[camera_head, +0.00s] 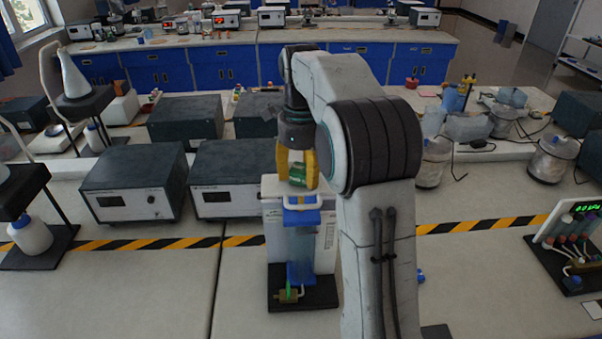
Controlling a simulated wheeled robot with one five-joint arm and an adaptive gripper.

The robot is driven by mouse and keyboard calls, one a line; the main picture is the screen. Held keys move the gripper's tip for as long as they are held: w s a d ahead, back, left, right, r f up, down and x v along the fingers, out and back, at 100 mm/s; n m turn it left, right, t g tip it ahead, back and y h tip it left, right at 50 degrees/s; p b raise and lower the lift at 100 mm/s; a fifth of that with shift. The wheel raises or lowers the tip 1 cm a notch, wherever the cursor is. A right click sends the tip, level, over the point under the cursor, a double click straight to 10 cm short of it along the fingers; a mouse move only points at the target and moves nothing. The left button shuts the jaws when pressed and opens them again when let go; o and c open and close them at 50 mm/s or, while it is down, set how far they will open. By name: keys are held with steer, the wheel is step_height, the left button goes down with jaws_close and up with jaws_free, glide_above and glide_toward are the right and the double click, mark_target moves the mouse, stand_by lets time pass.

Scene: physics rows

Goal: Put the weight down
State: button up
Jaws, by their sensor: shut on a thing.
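The fingers hide part of the weight. Just below it is the blue top (303,217) of an upright apparatus with a clear bluish column (301,248) on a black base (287,303). The weight shows above this blue top; whether they touch I cannot tell. My arm hides what lies just to the right.
Two grey boxes with displays, one at left (134,183) and one nearer the middle (228,176), stand behind the striped tape (472,226). A board with a green readout (574,240) stands at far right. The front left bench (110,295) is clear.

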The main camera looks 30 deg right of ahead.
mark_target(301, 169)
steer(key=shift+f, duration=0.15)
steer(key=shift+f, duration=0.15)
steer(key=o, duration=1.2)
step_height(301, 169, up, 12)
steer(key=p, duration=0.2)
steer(key=s+a+r+n+t, duration=0.1)
steer(key=s+a+r+n, duration=0.15)
steer(key=s+n, duration=0.3)
steer(key=s+a+f+n+t, duration=0.1)
steer(key=s+a+f+n, duration=0.1)
steer(key=s+f+n, duration=0.2)
steer(key=s+a+f+n+t, duration=0.1)
steer(key=s+f+n, duration=0.3)
steer(key=s+n, duration=0.4)
steer(key=s+a+f+n+t, duration=0.2)
steer(key=s+a+f+n, duration=0.2)
steer(key=s+n, duration=0.3)
steer(key=shift+f+n, duration=0.2)
steer(key=shift+n, duration=0.65)
steer(key=shift+f+n, duration=0.15)
steer(key=shift+n, duration=0.65)
